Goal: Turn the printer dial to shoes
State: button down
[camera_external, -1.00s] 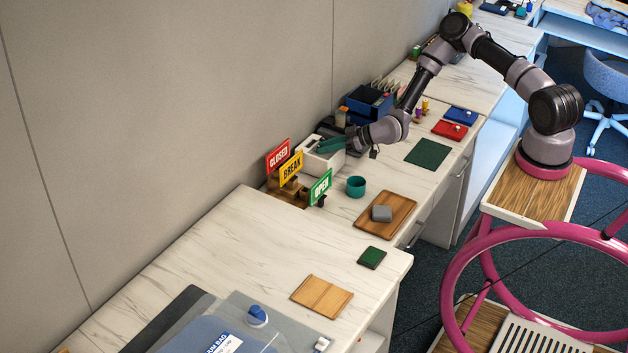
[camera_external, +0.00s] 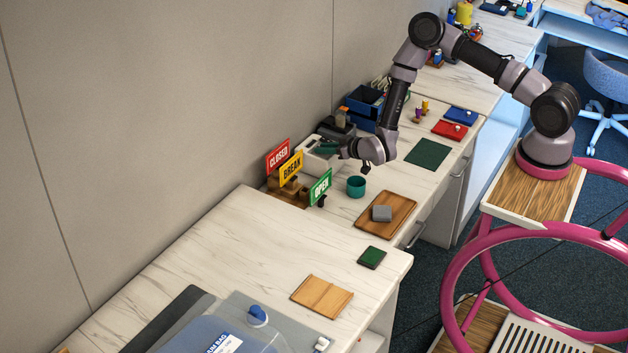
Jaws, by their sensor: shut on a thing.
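The printer (camera_external: 316,161) is a small white box with dark parts. It stands against the wall, just behind the signs. My gripper (camera_external: 336,149) is at its right side, low, pointing left toward the printer, with its green fingers over the printer's dark upper part. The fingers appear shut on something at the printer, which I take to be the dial. The dial itself and its labels are hidden or too small to read.
CLOSED (camera_external: 279,157), BREAK (camera_external: 291,169) and OPEN (camera_external: 321,187) signs stand in front of the printer. A teal cup (camera_external: 356,187) is close below my wrist. A wooden tray (camera_external: 397,223) holds a grey block. A dark green mat (camera_external: 428,154) lies to the right.

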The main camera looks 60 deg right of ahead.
jog(key=shift+d, duration=0.1)
dwell(0.3)
jog(key=c, duration=0.7)
grip_release()
jog(key=shift+o, duration=0.2)
jog(key=v, duration=1)
jog(key=shift+s+r, duration=0.2)
jog(key=shift+s, duration=0.1)
